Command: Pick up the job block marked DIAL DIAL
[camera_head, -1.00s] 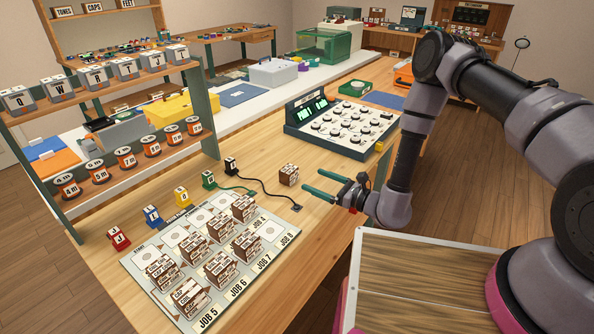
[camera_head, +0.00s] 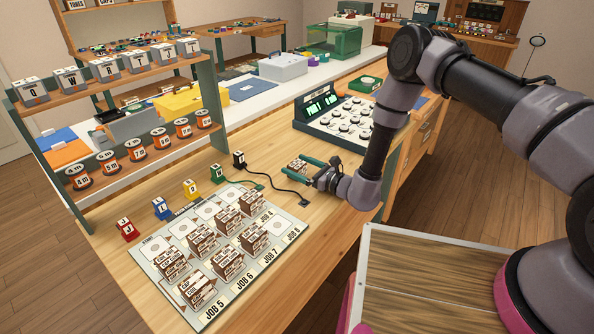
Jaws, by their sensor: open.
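A lone brown and white job block (camera_head: 297,165) sits on the wooden table, right of the black plug block; its lettering is too small to read. My gripper (camera_head: 294,169) is open, its two green fingers reaching left around this block, one on the far side and one on the near side. The near finger hides part of the block. I cannot tell whether the fingers touch it. Several similar brown blocks stand on the job board (camera_head: 238,299); I cannot tell which block is marked DIAL DIAL.
Small red (camera_head: 126,229), blue (camera_head: 161,208), yellow, green and black (camera_head: 239,160) blocks line the board's far side, with cables from the last two. A dial console (camera_head: 345,122) stands behind my gripper. A shelf (camera_head: 112,88) of blocks and spools stands left.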

